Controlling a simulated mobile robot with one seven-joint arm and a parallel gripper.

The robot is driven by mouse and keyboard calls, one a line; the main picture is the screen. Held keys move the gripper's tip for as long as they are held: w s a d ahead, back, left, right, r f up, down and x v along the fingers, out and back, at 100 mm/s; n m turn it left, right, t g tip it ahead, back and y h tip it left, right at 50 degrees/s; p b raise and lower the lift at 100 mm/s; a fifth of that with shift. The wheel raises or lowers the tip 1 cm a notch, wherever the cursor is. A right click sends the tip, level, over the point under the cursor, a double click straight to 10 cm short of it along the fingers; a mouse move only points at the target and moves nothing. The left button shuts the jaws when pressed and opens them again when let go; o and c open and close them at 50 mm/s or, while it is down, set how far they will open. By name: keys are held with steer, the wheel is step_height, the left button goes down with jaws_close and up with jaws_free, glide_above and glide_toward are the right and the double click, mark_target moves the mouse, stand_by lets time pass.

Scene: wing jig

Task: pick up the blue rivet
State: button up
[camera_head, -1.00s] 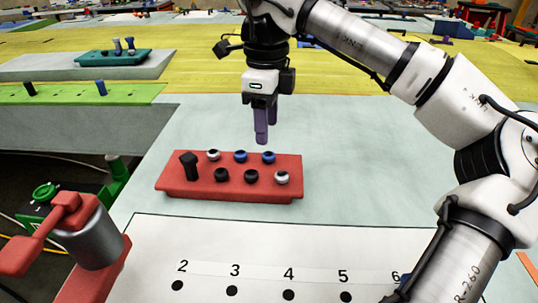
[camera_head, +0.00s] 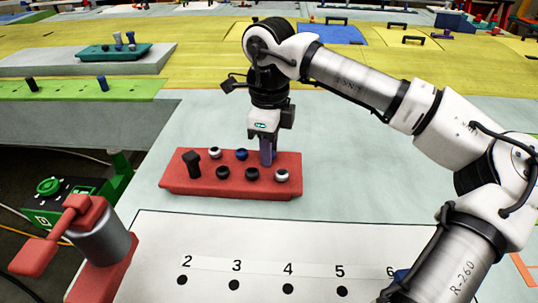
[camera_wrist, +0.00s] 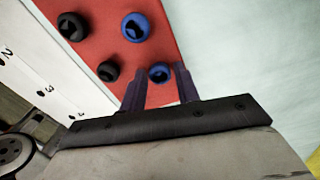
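The red block (camera_head: 230,190) holds several short rivets and stands on the pale table. One blue rivet (camera_head: 241,154) sits in its back row; it also shows near the top of the wrist view (camera_wrist: 135,27). A second blue rivet (camera_wrist: 159,72) lies between my fingertips in the wrist view. In the head view it is hidden behind my purple fingers. My gripper (camera_head: 267,162) points down at the back right of the block. Its fingers stand apart, one on each side of this rivet, and look open. I cannot tell whether they touch it.
Close by on the block are black rivets (camera_head: 252,174), white rivets (camera_head: 282,175) and a taller black peg (camera_head: 192,163). A white numbered sheet (camera_head: 260,245) lies in front. A red-and-grey clamp (camera_head: 95,240) stands at front left. The table right of the block is clear.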

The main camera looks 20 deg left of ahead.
steer(key=c, duration=0.6)
steer(key=shift+r, duration=0.15)
step_height(320, 180, up, 20)
steer(key=p, duration=0.1)
